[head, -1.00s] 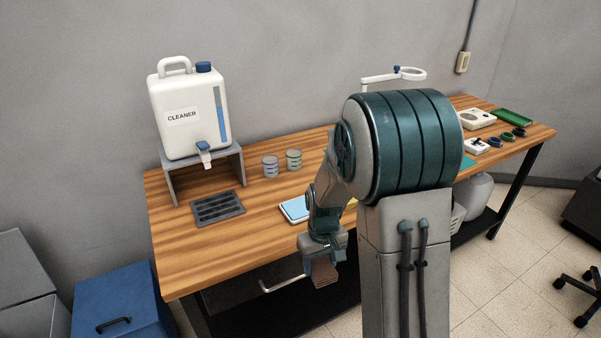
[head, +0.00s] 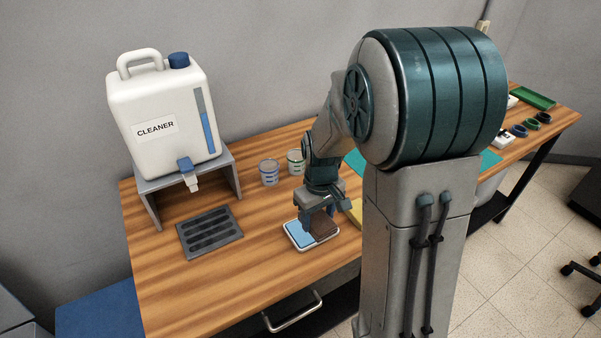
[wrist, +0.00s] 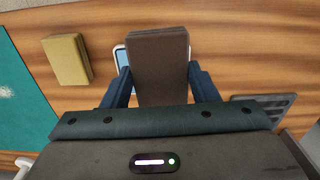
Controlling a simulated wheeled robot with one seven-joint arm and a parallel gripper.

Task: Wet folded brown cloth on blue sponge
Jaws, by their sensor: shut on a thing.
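My gripper (wrist: 160,85) is shut on the folded brown cloth (wrist: 158,62), with one finger on each side of it in the wrist view. The cloth (head: 323,226) also shows in the head view, below the gripper and over the right part of the white tray. The blue sponge (head: 299,234) lies flat in the white tray (head: 303,249), its left part in plain view. In the wrist view the cloth hides most of the sponge and tray. I cannot tell whether the cloth touches the sponge.
A white cleaner jug (head: 163,115) with a spigot stands on a grey stand (head: 228,176) above a dark drain grate (head: 208,233). Two cups (head: 269,172) stand behind the tray. A folded yellow cloth (wrist: 68,60) and teal mat (wrist: 22,98) lie nearby. The front left tabletop is clear.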

